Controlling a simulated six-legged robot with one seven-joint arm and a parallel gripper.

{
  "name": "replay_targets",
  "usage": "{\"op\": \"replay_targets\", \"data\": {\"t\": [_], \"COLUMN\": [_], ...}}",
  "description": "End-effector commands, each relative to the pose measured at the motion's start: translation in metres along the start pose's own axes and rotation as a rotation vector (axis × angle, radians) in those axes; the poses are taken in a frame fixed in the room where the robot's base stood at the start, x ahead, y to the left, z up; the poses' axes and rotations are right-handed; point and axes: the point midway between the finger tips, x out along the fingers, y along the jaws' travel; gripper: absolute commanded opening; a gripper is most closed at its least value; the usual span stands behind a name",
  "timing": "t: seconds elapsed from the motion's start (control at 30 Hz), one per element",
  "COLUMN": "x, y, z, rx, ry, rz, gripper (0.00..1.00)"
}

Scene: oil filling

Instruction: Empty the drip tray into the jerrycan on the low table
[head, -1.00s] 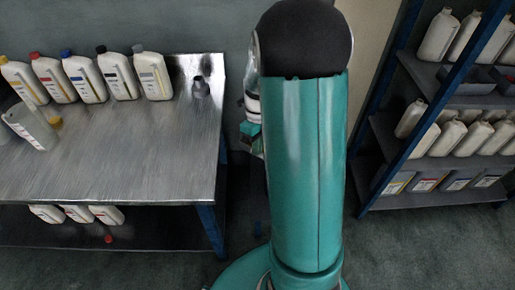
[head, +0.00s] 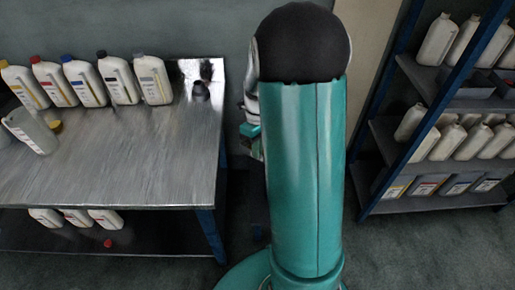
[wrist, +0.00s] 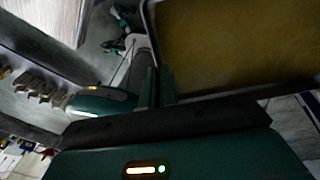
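The drip tray (wrist: 235,45) fills the upper right of the wrist view. It has a dark rim and an amber-brown inside that looks like oil. My gripper (wrist: 158,87) is at the tray's near left corner, its two teal fingers close together on either side of the rim and seemingly shut on it. In the head view my gripper (head: 252,140) is mostly hidden behind my arm, and the tray does not show. I cannot make out the jerrycan for certain. A dark surface edge with a blue leg, perhaps the low table (head: 258,205), shows just left of my arm.
A shelf rack (head: 440,200) with more bottles stands right. A red cap (head: 108,243) lies on the bench's lower shelf.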

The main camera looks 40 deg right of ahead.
Motion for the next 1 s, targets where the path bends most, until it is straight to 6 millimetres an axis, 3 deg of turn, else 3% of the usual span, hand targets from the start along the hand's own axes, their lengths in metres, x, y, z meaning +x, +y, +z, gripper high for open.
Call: {"op": "replay_targets", "data": {"t": [0.47,1.0], "x": [-0.003,-0.022], "y": [-0.001,-0.004], "z": [0.000,0.002], "rx": [0.000,0.000], "ry": [0.007,0.050], "rz": [0.010,0.077], "gripper": [0.00,0.00]}}
